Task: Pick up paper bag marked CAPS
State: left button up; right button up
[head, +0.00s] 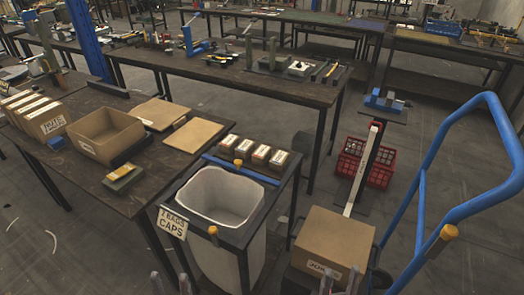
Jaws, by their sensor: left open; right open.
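No paper bag's own lettering is clear enough for me to read as CAPS. A row of brown paper packages (44,121) with white labels stands upright at the left end of the near table; the front label is hard to read. A sign reading "2 BAGS CAPS" (171,222) hangs on the left front corner of a frame holding a white-lined bin (222,197), which looks empty. My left gripper (172,284) is open at the bottom edge, below the sign. My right gripper (340,280) is open at the bottom edge, in front of a labelled cardboard box (332,243).
The near table (95,185) carries an open carton (104,136), flat brown pieces (193,135) and a small green-and-yellow item (122,176). Several small label-topped packs (261,154) line the bin frame's back. A blue cart handle (420,195) rises at right; red crates (366,163) stand behind.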

aim_at(228, 145)
jog(key=i+j, duration=0.15)
jog(key=j, duration=0.25)
jog(key=i+j+z, duration=0.15)
jog(key=j, duration=0.25)
jog(key=i+j, duration=0.1)
jog(key=j, duration=0.3)
jog(key=i+j+z, duration=0.1)
jog(key=j, duration=0.35)
